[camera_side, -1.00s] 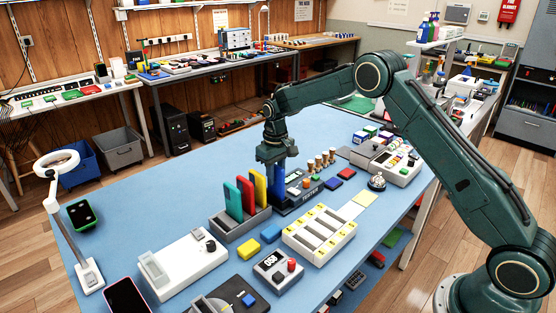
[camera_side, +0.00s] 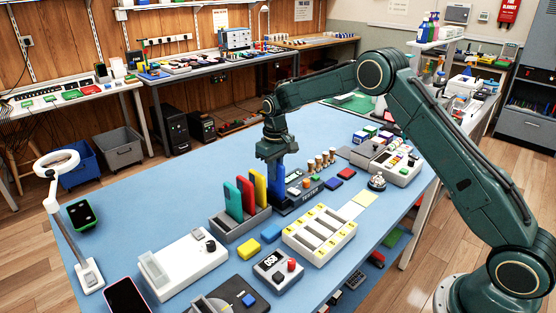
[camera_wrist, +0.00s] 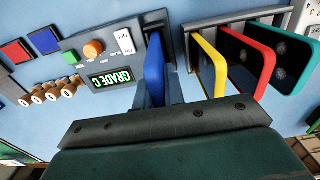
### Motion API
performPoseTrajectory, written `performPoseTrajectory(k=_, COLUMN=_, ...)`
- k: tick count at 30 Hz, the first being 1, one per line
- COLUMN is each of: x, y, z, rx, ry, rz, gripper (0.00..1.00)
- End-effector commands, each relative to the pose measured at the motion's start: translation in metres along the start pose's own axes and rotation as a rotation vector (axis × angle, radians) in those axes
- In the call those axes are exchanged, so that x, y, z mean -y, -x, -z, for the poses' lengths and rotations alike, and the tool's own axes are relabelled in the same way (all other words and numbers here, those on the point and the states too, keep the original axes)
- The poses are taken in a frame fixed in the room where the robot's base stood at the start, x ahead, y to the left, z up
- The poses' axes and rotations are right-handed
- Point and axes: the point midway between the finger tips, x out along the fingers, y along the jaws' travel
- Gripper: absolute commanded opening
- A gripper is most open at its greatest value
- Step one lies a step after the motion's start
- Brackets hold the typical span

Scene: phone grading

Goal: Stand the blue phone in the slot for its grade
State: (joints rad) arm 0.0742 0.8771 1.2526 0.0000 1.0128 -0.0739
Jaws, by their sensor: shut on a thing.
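The blue phone (camera_side: 279,182) stands upright at the left end of the dark tester (camera_side: 310,194). My gripper (camera_side: 277,160) is above it with its fingers down, shut on its upper part. In the wrist view the blue phone (camera_wrist: 155,65) is between my fingers (camera_wrist: 159,92), its far end at the tester's slot. I cannot tell whether it is still seated there. The tester's lit display (camera_wrist: 111,78) appears upside down and seems to read GRADE C. The cream grading rack (camera_side: 320,235) with yellow labels has several slots that look empty.
A grey holder (camera_side: 240,226) beside the tester holds upright teal (camera_side: 232,201), red (camera_side: 246,194) and yellow (camera_side: 260,188) phones, close to my gripper. A box with a display (camera_side: 277,270) is in front of the rack.

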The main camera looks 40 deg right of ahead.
Motion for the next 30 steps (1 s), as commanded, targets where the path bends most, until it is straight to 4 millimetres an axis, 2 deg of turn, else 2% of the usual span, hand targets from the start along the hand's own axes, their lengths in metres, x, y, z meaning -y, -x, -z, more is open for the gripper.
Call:
performPoseTrajectory(k=6, x=0.000, y=0.010, z=0.001, rx=-0.003, ry=0.000, rz=0.000, gripper=0.00)
performPoseTrajectory(k=17, x=0.000, y=0.013, z=0.000, rx=-0.002, ry=0.000, rz=0.000, gripper=0.00)
performPoseTrajectory(k=30, x=0.000, y=0.032, z=0.000, rx=-0.003, ry=0.000, rz=0.000, gripper=0.00)
